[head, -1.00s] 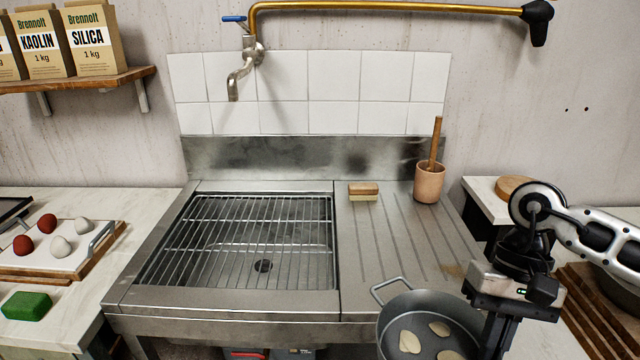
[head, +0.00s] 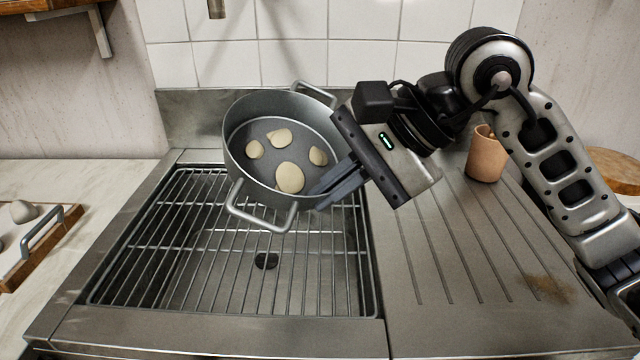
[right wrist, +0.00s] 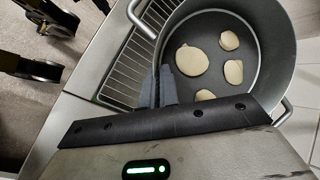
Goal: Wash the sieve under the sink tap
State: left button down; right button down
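The sieve (head: 240,150) is a round grey pan with two loop handles and several pale clay patches on its inside floor. It is in the air over the back of the sink (head: 150,250), tilted with its open side toward me. My right gripper (head: 335,185) is shut on the sieve's rim at its right side. In the right wrist view the fingers (right wrist: 163,88) meet the wall of the sieve (right wrist: 285,50). Only the end of the tap spout (head: 216,8) shows at the top, above and left of the sieve. My left gripper is not in view.
A wire rack covers the sink, with the drain below it. The ribbed drainboard (head: 440,260) at right is bare in front, with a brown stain. A clay-coloured pot (head: 486,155) stands behind my right arm. A tray (head: 40,245) lies at far left.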

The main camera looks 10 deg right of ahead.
aim_at(288, 154)
jog(key=shift+w+a+r, duration=0.1)
jog(key=shift+w+r, duration=0.1)
jog(key=shift+w, duration=0.1)
jog(key=shift+w+a+r+m+t, duration=0.15)
jog(key=shift+w+a+m+t, duration=0.05)
jog(key=shift+w+m+t, duration=0.1)
jog(key=shift+w+a+f+p, duration=0.25)
jog(key=shift+w+a+p, duration=0.1)
jog(key=shift+w+a, duration=0.35)
jog(key=shift+w+a+f+p, duration=0.25)
jog(key=shift+w+a, duration=0.2)
jog(key=shift+w, duration=0.4)
jog(key=w+a, duration=0.1)
jog(key=w, duration=0.1)
jog(key=w+a+f+p, duration=0.1)
jog(key=w, duration=0.1)
jog(key=shift+a, duration=0.35)
pick_arm(q)
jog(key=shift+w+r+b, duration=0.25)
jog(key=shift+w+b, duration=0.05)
jog(key=shift+b, duration=0.15)
pick_arm(e)
jog(key=shift+w+a+f, duration=0.2)
jog(key=shift+w+a, duration=0.35)
jog(key=shift+w, duration=0.35)
jog(key=shift+w+a+f, duration=0.2)
jog(key=shift+w+a, duration=0.35)
jog(key=shift+w, duration=0.35)
